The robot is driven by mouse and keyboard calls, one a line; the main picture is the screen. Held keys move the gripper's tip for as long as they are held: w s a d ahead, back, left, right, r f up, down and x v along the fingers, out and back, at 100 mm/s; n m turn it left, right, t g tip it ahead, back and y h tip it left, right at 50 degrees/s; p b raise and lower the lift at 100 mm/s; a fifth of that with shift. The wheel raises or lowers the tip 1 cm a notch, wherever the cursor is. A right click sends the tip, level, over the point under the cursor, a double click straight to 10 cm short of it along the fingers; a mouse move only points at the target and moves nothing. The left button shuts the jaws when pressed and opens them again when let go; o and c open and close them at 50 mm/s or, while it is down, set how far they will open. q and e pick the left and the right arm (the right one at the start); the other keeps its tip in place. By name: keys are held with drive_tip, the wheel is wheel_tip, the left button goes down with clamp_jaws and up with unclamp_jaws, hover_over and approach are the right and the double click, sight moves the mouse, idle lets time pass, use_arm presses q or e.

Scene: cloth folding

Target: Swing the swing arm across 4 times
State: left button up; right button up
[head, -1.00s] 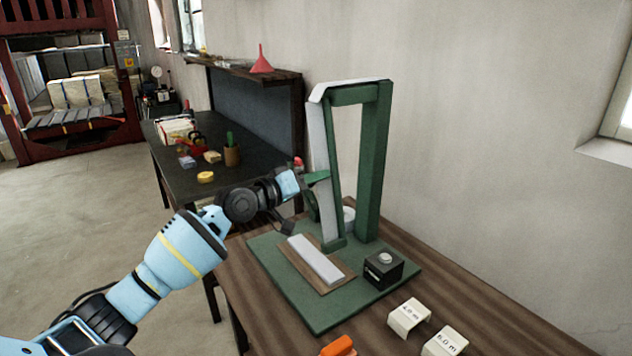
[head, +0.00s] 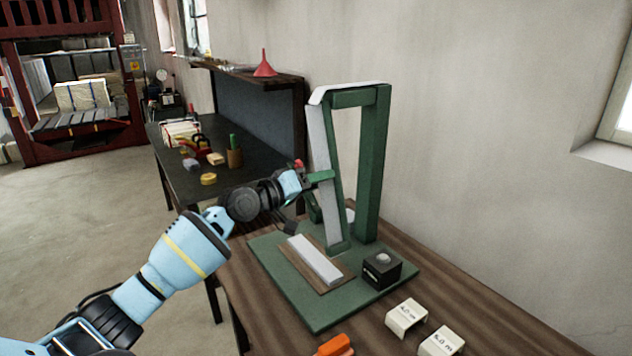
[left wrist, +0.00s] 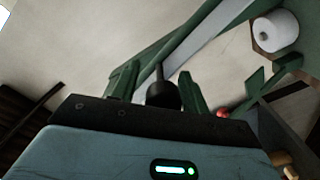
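A green frame (head: 372,165) stands upright on a green base plate (head: 315,312) on the wooden table. A pale grey-faced bar (head: 320,140), apparently the swing arm, slants down at the frame's left side. My left gripper (head: 320,178) is beside this bar, about halfway up; contact is unclear. In the left wrist view its two green fingers (left wrist: 160,85) stand apart, with a dark round knob (left wrist: 162,94) on a thin rod between them. A gap shows beside the knob, and the grey-faced bar (left wrist: 205,40) runs diagonally beyond. My right gripper is out of view.
On the base plate lie a pale strip on a wooden block (head: 314,260) and a black box (head: 382,268) with a grey button. Two white labelled pieces (head: 406,314) and an orange object (head: 336,346) lie in front. A dark workbench (head: 185,150) stands behind left.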

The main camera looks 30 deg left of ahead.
use_arm(q)
drive_tip(key=shift+o, duration=0.3)
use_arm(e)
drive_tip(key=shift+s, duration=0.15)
use_arm(q)
drive_tip(key=shift+a, duration=0.1)
drive_tip(key=shift+s+a, duration=0.1)
drive_tip(key=shift+s, duration=0.1)
drive_tip(key=v, duration=0.7)
drive_tip(key=shift+s+b, duration=0.15)
drive_tip(key=shift+b, duration=0.2)
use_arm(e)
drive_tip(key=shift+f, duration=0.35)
